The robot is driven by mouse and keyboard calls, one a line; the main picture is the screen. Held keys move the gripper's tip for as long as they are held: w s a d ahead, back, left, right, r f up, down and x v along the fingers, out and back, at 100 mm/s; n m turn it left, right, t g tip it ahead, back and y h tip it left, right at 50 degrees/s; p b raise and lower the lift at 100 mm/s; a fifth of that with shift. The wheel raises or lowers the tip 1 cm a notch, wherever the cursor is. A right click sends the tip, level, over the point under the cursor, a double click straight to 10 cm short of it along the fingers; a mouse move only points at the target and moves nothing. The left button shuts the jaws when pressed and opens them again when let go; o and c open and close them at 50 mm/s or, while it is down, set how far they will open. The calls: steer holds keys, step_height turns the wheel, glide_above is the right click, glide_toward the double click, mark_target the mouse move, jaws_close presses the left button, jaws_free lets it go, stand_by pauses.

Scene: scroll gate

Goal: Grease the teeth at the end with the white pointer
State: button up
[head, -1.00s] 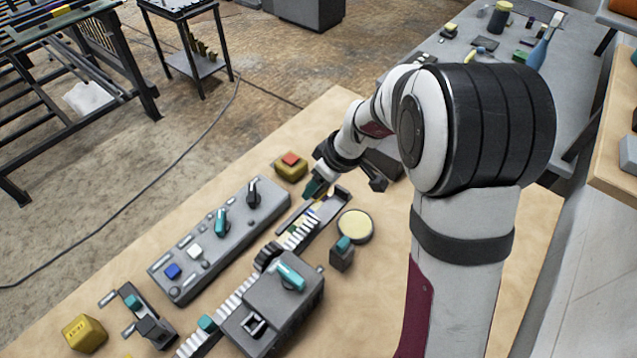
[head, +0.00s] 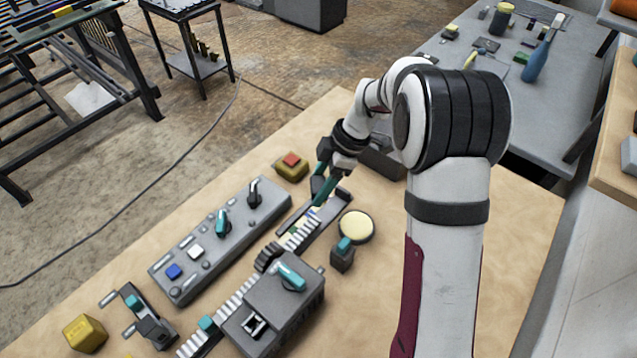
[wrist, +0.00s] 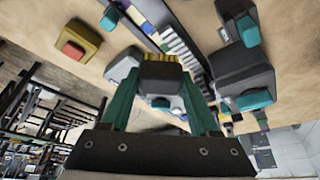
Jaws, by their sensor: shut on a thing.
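My gripper (head: 320,185) is above the far end of the toothed rack. In the wrist view its teal fingers are shut on a dark grey brush (wrist: 162,72) with yellow bristles. The bristles point toward the rack; contact cannot be told. The rack's white teeth (head: 298,238) run diagonally past the grey gear housing (head: 272,305), and they also show in the wrist view (wrist: 178,40). I cannot make out a white pointer at a rack end. A dark knob (head: 254,191) with a pale mark is on the control panel (head: 187,257).
A round tin (head: 357,226) with a cream top and a small dark block with a teal top (head: 343,256) stand right of the rack. A yellow box with a red button (head: 290,166) is behind. Left of the rack are a clamp-like fixture (head: 148,318) and a yellow block (head: 85,333).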

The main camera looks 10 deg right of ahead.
steer(key=shift+f, duration=3.35)
steer(key=shift+s+a+f, duration=0.3)
steer(key=shift+a+f, duration=0.05)
steer(key=shift+f, duration=0.35)
steer(key=shift+c, duration=0.6)
steer(key=shift+s+a, duration=2.65)
steer(key=shift+s, duration=0.05)
steer(key=shift+w+d, duration=3.05)
steer(key=shift+r, duration=4.15)
